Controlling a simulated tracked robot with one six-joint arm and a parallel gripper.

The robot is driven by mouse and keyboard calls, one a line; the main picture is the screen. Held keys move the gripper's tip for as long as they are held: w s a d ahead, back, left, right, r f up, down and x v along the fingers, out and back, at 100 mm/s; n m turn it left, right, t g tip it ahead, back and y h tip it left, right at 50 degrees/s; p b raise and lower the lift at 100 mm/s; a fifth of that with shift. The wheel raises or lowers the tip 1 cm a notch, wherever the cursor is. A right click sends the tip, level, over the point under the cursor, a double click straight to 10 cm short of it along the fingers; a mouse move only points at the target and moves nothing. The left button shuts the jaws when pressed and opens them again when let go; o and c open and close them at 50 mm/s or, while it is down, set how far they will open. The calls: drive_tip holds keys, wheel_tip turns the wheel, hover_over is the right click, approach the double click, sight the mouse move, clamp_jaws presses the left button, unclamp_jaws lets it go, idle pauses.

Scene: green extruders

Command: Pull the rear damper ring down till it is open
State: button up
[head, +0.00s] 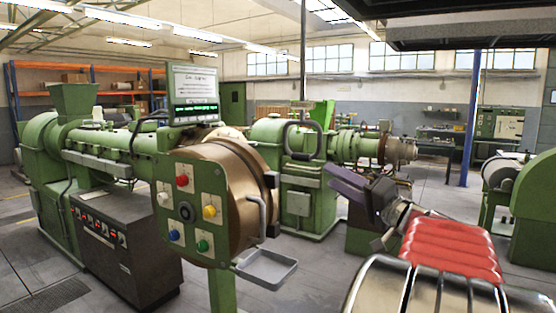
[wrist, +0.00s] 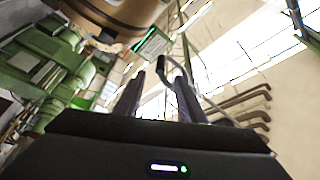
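A dark, rounded pull ring (head: 303,123) hangs from a thin vertical rod (head: 304,50) in the middle of the head view. It is the only hanging ring I can make out, so I take it as the rear damper ring. My gripper (head: 338,182) is to the right of the ring and lower in the picture, apart from it. In the wrist view, two dark fingers stand apart with an empty gap between them, so my gripper (wrist: 157,78) is open. A dark loop, apparently the ring (wrist: 161,67), shows beyond the fingertips.
A green extruder with a bronze round housing (head: 225,170), a button panel (head: 190,210) and a screen (head: 195,92) stands at left. A grey tray (head: 267,268) juts out below the housing. Another green extruder (head: 265,135) stands behind the ring. Open floor lies at back right.

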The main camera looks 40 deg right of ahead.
sight(301, 159)
drive_tip(key=shift+s+d+r, duration=0.1)
drive_tip(key=shift+r, duration=0.05)
drive_tip(key=x, duration=1.4)
drive_tip(key=shift+s, duration=0.1)
drive_tip(key=c, duration=0.9)
clamp_jaws()
drive_tip(key=shift+d+f, duration=0.1)
drive_tip(key=shift+f, duration=0.1)
